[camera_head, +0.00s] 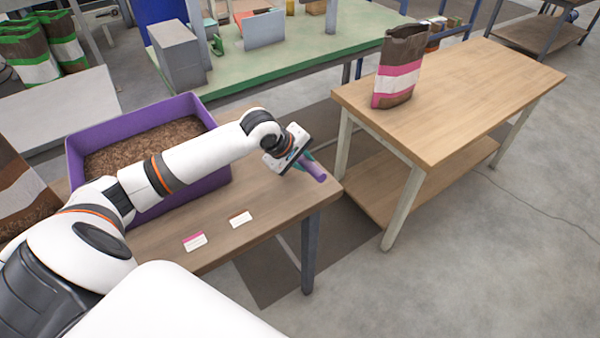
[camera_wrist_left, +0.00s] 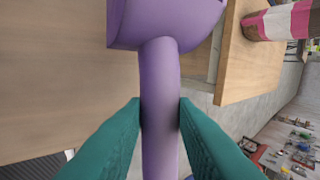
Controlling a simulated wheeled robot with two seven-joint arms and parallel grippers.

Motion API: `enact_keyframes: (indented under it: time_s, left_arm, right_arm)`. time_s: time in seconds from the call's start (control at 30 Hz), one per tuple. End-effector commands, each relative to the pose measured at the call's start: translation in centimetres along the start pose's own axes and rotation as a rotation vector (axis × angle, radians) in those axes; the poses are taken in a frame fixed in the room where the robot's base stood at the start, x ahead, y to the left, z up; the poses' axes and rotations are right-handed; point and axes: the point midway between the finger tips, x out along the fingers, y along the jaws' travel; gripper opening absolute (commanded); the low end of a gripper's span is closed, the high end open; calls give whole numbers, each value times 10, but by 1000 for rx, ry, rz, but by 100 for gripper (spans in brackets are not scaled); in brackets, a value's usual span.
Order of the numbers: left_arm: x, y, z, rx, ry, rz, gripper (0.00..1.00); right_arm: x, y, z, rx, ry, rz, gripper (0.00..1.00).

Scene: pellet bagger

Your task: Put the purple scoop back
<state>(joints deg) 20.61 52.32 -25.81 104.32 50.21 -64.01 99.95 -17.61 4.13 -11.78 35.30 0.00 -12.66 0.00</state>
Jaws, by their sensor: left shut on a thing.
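The purple scoop (camera_head: 313,171) is in my left gripper (camera_head: 299,161), above the right end of the near wooden table (camera_head: 270,205). In the left wrist view the teal fingers (camera_wrist_left: 160,115) are shut on the handle of the scoop (camera_wrist_left: 160,75), and its bowl (camera_wrist_left: 168,20) is at the top of the picture, partly cut off. In the head view my gripper and wrist hide part of the scoop. A purple bin (camera_head: 205,185) of brown pellets stands on the same table, left of the gripper, partly behind my left arm. My right gripper is not in view.
Two small cards, one pink and white (camera_head: 194,241) and one brown and white (camera_head: 240,219), lie on the near table. A brown bag with a pink band (camera_head: 399,68) stands on the right wooden table (camera_head: 470,95). A gap separates the tables.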

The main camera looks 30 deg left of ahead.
Motion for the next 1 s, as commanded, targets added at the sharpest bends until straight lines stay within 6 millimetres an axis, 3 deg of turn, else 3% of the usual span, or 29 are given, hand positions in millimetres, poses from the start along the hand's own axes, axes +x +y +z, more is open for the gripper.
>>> enact_keyframes:
  time_s: [0.43, 0.77, 0.8, 0.93, 1.0]
  left_arm:
    - [40, 27, -1, 2, 2, 0, 0]
    - [43, 29, -1, 3, 3, -1, 0]
    - [44, 30, -1, 3, 3, 0, 26]
    - [44, 30, -1, 3, 2, 0, 46]
    - [44, 30, -1, 3, 3, 0, 46]
  right_arm:
    - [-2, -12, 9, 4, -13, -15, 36]
    - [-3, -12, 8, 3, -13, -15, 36]
    - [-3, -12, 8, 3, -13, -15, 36]
    - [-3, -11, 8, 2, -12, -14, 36]
    - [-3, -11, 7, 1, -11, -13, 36]
